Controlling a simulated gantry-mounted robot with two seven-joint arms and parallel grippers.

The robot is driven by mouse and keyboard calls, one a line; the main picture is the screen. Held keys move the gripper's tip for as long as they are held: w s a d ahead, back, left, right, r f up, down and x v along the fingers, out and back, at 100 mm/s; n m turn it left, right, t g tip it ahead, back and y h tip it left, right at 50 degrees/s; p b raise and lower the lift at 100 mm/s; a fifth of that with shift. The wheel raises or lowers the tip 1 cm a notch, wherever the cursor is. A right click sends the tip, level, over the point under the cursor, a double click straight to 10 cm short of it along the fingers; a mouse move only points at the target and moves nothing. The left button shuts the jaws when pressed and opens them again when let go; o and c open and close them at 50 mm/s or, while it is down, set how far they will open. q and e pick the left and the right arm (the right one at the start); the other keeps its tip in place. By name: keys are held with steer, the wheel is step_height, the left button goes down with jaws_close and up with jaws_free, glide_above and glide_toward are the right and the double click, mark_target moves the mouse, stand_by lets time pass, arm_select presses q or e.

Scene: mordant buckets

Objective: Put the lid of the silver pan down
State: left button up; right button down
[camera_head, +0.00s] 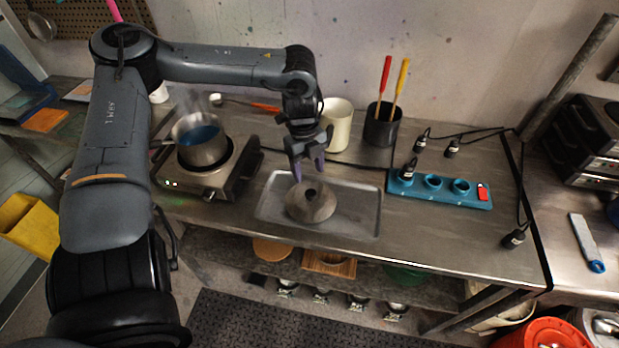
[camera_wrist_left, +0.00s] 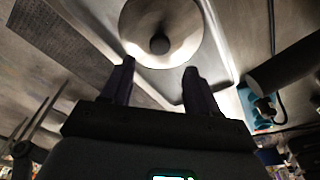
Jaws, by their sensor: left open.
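The lid (camera_head: 311,202) is a grey dome with a dark knob, lying knob up in the metal tray (camera_head: 350,226). In the left wrist view the lid (camera_wrist_left: 178,38) is ahead of the fingers, its knob between their lines. The silver pan (camera_head: 203,147) stands open on the hot plate at the left, with blue liquid in it and steam above. My left gripper (camera_head: 306,170) is open and empty, just above and behind the lid, its fingers pointing down; in the left wrist view its fingers (camera_wrist_left: 160,82) are apart with nothing between them. My right gripper is out of view.
The hot plate (camera_head: 207,180) stands left of the tray. A cream mug (camera_head: 337,125) and a black pot (camera_head: 382,126) with red and yellow sticks stand behind. A blue power strip (camera_head: 440,190) with black plugs and cables lies to the right.

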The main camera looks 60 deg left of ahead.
arm_select(q)
steer(key=r, duration=0.4)
steer(key=shift+a+r, duration=0.2)
steer(key=shift+a, duration=0.1)
